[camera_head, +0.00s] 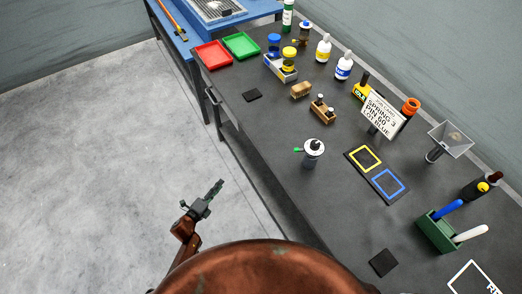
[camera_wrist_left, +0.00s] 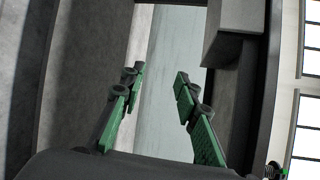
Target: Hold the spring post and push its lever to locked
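My left gripper (camera_head: 217,188) is over the pale floor, left of the bench edge and well apart from the post. In the left wrist view my left gripper (camera_wrist_left: 159,84) has its green-padded fingers spread with nothing between them. A small dark thing with a green spot (camera_wrist_left: 275,170) shows at that view's lower right; I cannot tell what it is. My right gripper is not in view.
A sign (camera_head: 382,115) and a mat with yellow and blue squares (camera_head: 376,174) are right of the post. Wooden blocks (camera_head: 322,110), bottles and red and green trays (camera_head: 241,45) stand farther back. A green holder (camera_head: 435,232) is at the right. The bench around the post is clear.

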